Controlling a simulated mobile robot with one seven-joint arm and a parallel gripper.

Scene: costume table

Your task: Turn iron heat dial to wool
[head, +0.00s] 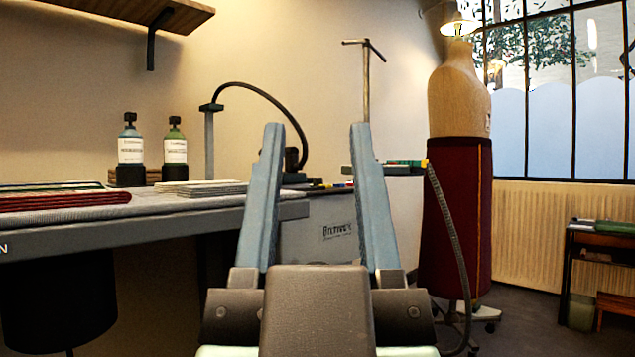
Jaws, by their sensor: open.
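My gripper (317,130) is open and empty, its two blue-grey fingers pointing up and away in the middle of the head view. A dark object, possibly the iron (292,159), sits just beyond the left finger, at the far right end of the table. The left finger partly covers it. A black hose (262,91) arches from a grey post (209,145) down to it. I cannot make out a heat dial or any wool marking. How far the fingers are from the dark object is hard to tell, but they look apart from it.
The padded table (150,221) runs along the left, with folded red cloth (50,199), pale folded cloth (200,188) and two labelled bottles (130,150). A grey box (318,235) stands below its right end. A dress form (459,180) and hanging hose (452,235) stand right.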

